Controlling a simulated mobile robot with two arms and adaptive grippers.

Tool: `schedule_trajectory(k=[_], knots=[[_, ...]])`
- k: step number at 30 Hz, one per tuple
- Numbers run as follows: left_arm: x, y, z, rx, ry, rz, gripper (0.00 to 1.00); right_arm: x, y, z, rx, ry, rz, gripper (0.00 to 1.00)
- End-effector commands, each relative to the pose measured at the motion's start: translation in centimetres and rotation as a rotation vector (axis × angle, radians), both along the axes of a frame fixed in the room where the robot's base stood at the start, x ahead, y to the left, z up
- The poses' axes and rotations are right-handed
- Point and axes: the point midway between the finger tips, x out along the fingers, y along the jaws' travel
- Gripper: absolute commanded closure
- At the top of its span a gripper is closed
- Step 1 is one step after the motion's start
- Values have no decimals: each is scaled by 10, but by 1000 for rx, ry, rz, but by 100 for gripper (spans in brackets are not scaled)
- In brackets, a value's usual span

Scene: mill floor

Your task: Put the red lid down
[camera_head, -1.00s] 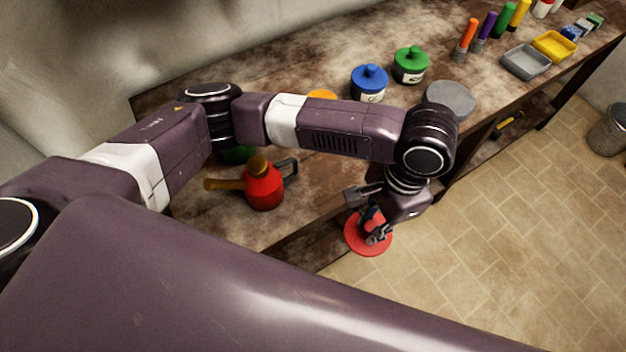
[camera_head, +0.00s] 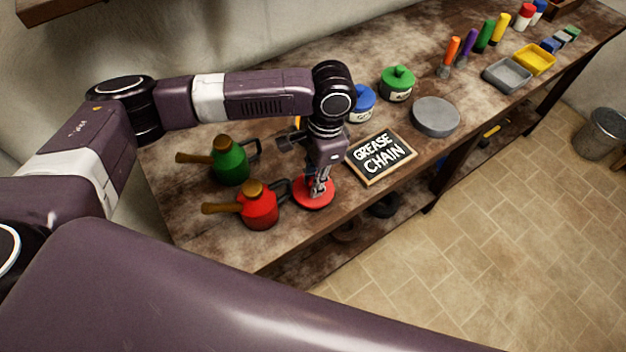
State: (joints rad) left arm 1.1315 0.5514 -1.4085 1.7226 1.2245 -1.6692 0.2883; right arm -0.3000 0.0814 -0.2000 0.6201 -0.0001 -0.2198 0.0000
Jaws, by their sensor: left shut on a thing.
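The red lid (camera_head: 313,194) is a flat red disc near the front edge of the wooden bench (camera_head: 285,236). It is between the red oil can and the chalkboard sign. My left gripper (camera_head: 319,186) points down and is shut on the lid from above. I cannot tell whether the lid touches the bench top or hangs just over it. My right gripper is not in view.
A red oil can (camera_head: 259,207) stands close left of the lid, a green one (camera_head: 230,161) behind it. A grey disc (camera_head: 436,117), blue jar (camera_head: 362,104) and green jar (camera_head: 397,84) stand further right.

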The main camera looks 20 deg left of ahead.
Motion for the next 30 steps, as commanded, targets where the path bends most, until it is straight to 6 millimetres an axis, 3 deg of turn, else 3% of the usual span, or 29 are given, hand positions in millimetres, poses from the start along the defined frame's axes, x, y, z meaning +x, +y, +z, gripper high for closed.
schedule_trajectory(k=[6,16,17,21,30], knots=[[1,2,-15,-2,0,-3,100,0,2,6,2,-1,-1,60],[1,2,-18,0,0,-2,100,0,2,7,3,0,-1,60],[1,2,-18,-1,0,-2,77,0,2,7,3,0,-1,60],[1,2,-18,0,0,-2,63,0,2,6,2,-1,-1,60],[1,2,-16,-1,0,-3,63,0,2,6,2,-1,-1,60]])
